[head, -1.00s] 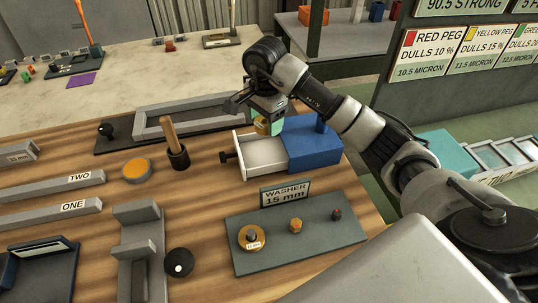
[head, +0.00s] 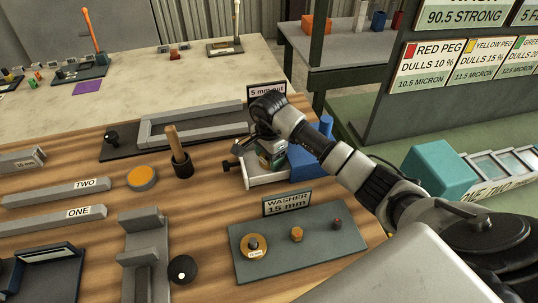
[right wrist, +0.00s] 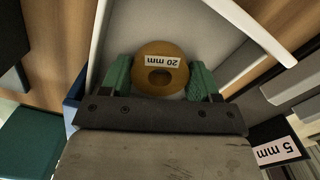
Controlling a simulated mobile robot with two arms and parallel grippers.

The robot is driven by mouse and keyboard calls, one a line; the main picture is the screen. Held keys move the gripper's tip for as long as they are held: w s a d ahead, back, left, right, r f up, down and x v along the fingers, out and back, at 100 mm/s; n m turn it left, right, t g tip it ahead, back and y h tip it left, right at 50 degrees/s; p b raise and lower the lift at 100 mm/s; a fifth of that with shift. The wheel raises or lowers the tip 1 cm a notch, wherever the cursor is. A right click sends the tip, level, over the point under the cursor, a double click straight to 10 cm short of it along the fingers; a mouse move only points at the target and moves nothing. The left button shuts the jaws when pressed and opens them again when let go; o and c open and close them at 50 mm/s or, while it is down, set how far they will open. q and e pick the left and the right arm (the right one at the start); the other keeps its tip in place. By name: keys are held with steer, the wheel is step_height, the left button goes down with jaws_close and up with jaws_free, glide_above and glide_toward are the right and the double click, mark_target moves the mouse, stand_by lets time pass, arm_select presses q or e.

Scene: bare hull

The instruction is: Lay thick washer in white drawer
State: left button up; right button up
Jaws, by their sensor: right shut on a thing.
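The thick washer (right wrist: 160,50), a brass-coloured ring labelled 20 mm, is between the green fingers of my right gripper (right wrist: 160,73) in the right wrist view. The gripper is shut on it. In the head view my right gripper (head: 270,158) is low over the open white drawer (head: 265,181); the washer is hidden or too small to make out there. The drawer's pale floor and walls (right wrist: 255,32) surround the washer in the wrist view. I cannot tell whether the washer touches the floor. My left gripper is not in view.
The blue drawer housing (head: 312,166) stands right of the drawer. A dark cup with a wooden handle (head: 180,160) stands left of it. In front is a grey board (head: 310,253) with a 15 mm washer (head: 254,252) and the washer sign (head: 287,203). A grey frame (head: 195,127) lies behind.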

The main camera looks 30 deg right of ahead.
steer(key=shift+f, duration=0.15)
steer(key=o, duration=0.7)
steer(key=shift+r, duration=0.35)
step_height(320, 180, up, 12)
steer(key=shift+f+b, duration=0.15)
steer(key=shift+b, duration=0.85)
